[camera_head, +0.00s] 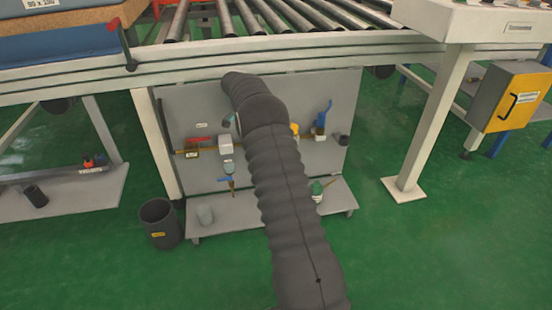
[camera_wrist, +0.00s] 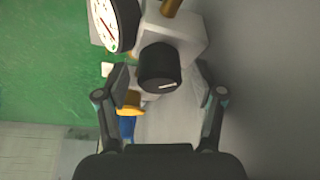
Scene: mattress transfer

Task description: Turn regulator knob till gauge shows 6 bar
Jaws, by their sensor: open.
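The black regulator knob (camera_wrist: 158,70), with a white mark on its face, shows in the wrist view on a pale grey regulator body (camera_wrist: 182,35). The round gauge (camera_wrist: 114,25), with a white face and a red needle, is at upper left, seen at a slant and cut by the frame edge. I cannot read its value. My gripper (camera_wrist: 162,88) is open, with one finger to the left and one to the right of the knob. I cannot tell whether either finger touches it. In the head view my dark-sleeved arm covers part of the panel, and my gripper is not clearly visible.
A grey back panel (camera_head: 180,110) stands under the roller conveyor (camera_head: 270,20), above a low shelf (camera_head: 340,195). A blue-handled fitting (camera_head: 321,122) is right of my arm. A dark bin (camera_head: 159,222) stands at left. Green floor lies open in front.

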